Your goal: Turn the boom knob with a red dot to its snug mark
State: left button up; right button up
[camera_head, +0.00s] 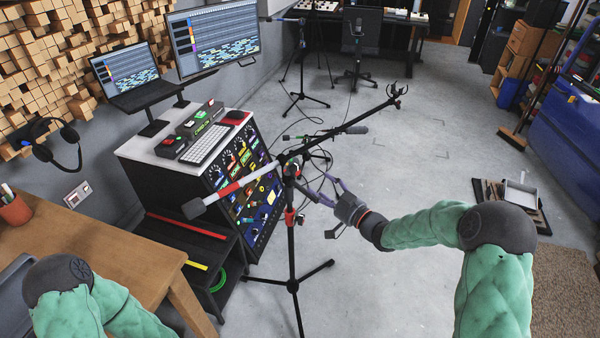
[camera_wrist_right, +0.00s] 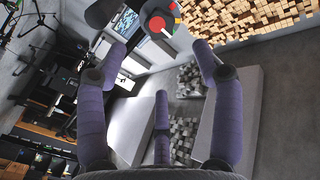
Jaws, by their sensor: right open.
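The microphone stand (camera_head: 291,250) is a black tripod with a tilted boom (camera_head: 345,123) and a counterweight (camera_head: 194,208) at its lower left end. In the right wrist view the boom knob (camera_wrist_right: 158,26) shows at the top centre as a grey round face with a red dot and red and yellow patches at its upper right edge. My right gripper (camera_head: 322,190) is just right of the stand's boom joint in the head view. Its purple fingers are spread open, and the right wrist view (camera_wrist_right: 156,50) shows the knob beyond the fingertips, with nothing between them. My left gripper is out of view.
A rack cabinet (camera_head: 195,165) with a keyboard (camera_head: 205,144) on top stands left of the stand. A wooden table (camera_head: 95,250) is at lower left. Cables and another stand (camera_head: 300,98) are behind.

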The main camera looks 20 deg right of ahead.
aim_at(298, 171)
jog(key=b+x, duration=0.2)
jog(key=x, duration=0.7)
jog(key=shift+a+f+b, duration=0.1)
jog(key=shift+b, duration=0.25)
jog(key=shift+w+a, duration=0.2)
jog(key=shift+w, duration=0.3)
jog(key=c, duration=1.1)
